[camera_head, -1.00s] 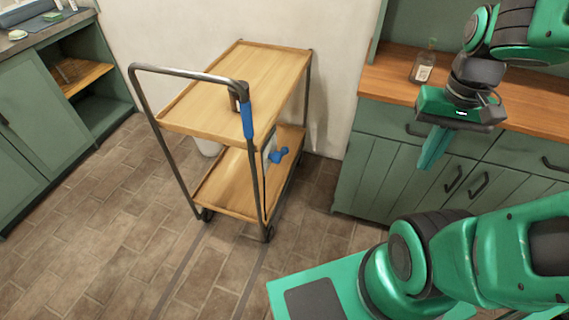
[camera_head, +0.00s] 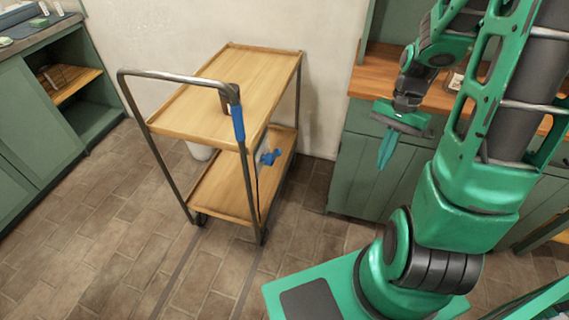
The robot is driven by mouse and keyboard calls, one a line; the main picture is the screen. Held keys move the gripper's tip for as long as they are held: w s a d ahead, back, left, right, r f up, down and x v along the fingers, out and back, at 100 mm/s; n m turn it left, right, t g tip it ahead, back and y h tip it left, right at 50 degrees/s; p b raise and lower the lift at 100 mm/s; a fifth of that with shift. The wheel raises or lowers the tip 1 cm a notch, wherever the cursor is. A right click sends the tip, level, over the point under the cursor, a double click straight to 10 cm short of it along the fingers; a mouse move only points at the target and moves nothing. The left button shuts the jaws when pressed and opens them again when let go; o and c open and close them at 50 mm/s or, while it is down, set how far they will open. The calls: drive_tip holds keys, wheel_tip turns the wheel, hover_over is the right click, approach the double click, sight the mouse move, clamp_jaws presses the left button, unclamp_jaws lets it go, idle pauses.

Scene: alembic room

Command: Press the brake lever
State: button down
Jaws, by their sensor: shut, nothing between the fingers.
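The cart (camera_head: 222,125) has two wooden shelves and a dark metal frame with a push handle at its left end. A blue lever (camera_head: 238,123), which looks like the brake lever, sits on the upright at the handle's right corner. A second blue part (camera_head: 270,157) sticks out at the cart's right side, between the shelves. My gripper (camera_head: 387,150) is shut and empty. It points down in front of the green cabinet, to the right of the cart and well apart from both blue parts.
A green cabinet with a wooden top (camera_head: 360,85) stands behind my gripper. Another green cabinet (camera_head: 45,125) with an open shelf is at the left. The tiled floor (camera_head: 115,235) in front is clear.

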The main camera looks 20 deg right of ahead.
drive_tip(key=w+a+f+m+t+y, duration=0.1)
drive_tip(key=w+a+f+m+y, duration=0.15)
drive_tip(key=f, duration=0.45)
drive_tip(key=w+a+f+m+y, duration=0.2)
drive_tip(key=f+m+y, duration=0.15)
drive_tip(key=f, duration=0.45)
drive_tip(key=w+a+f+m+t+y, duration=0.1)
drive_tip(key=w+a+f+m+y, duration=0.2)
drive_tip(key=f, duration=0.4)
drive_tip(key=w+a+f+m+t+y, duration=0.1)
drive_tip(key=w+a+f+m+t, duration=0.1)
drive_tip(key=w+m+t, duration=0.3)
drive_tip(key=w+a+f+m+t+y, duration=0.1)
drive_tip(key=w+f+m+t, duration=0.3)
drive_tip(key=m, duration=0.8)
drive_tip(key=shift+w+a+m+t, duration=0.3)
drive_tip(key=shift+w+a+t, duration=0.35)
drive_tip(key=shift+w+t, duration=0.95)
drive_tip(key=shift+s+a+y, duration=0.1)
drive_tip(key=shift+s+y, duration=0.15)
drive_tip(key=shift+y, duration=0.05)
drive_tip(key=w+a+r, duration=0.2)
drive_tip(key=w+a, duration=0.3)
drive_tip(key=w, duration=0.4)
drive_tip(key=shift+w+a, duration=0.35)
